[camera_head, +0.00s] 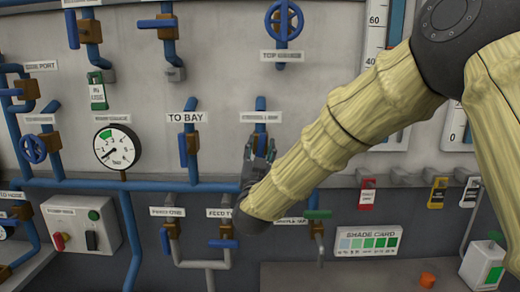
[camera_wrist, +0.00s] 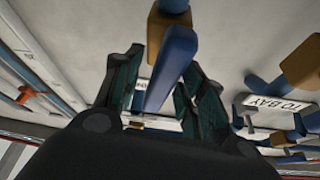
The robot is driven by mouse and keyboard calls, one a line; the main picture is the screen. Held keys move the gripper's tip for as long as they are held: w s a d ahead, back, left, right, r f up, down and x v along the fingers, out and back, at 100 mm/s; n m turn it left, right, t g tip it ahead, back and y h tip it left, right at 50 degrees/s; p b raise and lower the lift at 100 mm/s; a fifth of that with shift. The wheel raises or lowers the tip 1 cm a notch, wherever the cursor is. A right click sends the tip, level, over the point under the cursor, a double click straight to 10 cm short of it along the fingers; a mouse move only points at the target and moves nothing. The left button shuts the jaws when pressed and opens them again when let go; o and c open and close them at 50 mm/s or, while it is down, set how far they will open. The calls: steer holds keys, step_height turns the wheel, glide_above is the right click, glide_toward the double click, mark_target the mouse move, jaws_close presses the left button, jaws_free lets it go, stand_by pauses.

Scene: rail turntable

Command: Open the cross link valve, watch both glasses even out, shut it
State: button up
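The cross link valve, under a small white label (camera_head: 261,117), is mostly hidden behind my gripper in the head view. In the wrist view its brass body (camera_wrist: 157,32) and blue lever (camera_wrist: 168,70) show close up. My gripper (camera_head: 258,150) is at the valve; in the wrist view its dark fingers (camera_wrist: 160,95) stand apart, one on each side of the lever, with a gap visible on the left. Contact on the right is unclear. One sight glass (camera_head: 376,30) shows marks 60 and 40; another (camera_head: 456,125) shows a 0. My arm covers much of both, and their levels cannot be read.
The TO BAY valve (camera_head: 190,145) stands left of my gripper, its blue lever vertical. A blue pipe (camera_head: 150,187) runs across below. A pressure gauge (camera_head: 117,148), blue handwheel (camera_head: 284,20) and lower valves (camera_head: 222,243) are nearby. A shade card (camera_head: 368,242) stands at lower right.

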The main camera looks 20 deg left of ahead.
jaws_close()
steer(key=shift+f+m+h+b, duration=0.15)
steer(key=shift+m+h+b, duration=0.3)
steer(key=shift+b, duration=0.4)
steer(key=m+h+b, duration=0.1)
steer(key=m+b, duration=0.1)
steer(key=b, duration=0.1)
steer(key=shift+f+m, duration=0.15)
steer(key=shift+m, duration=0.2)
steer(key=m+h+b, duration=0.1)
steer(key=m+b, duration=0.2)
steer(key=m+g+h+b, duration=0.1)
steer(key=m+h+b, duration=0.1)
steer(key=m+b, duration=0.1)
steer(key=shift+d+f+b, duration=0.1)
steer(key=shift+d+b, duration=0.1)
steer(key=shift+b, duration=0.4)
steer(key=m+b, duration=0.2)
steer(key=m+g+h+b, duration=0.1)
steer(key=m+b, duration=0.1)
steer(key=m, duration=0.1)
steer(key=shift+m+h+b, duration=0.25)
steer(key=shift+m+b, duration=0.05)
steer(key=shift+m+g+b, duration=1)
steer(key=shift+m+b, duration=0.4)
steer(key=shift+m, duration=0.5)
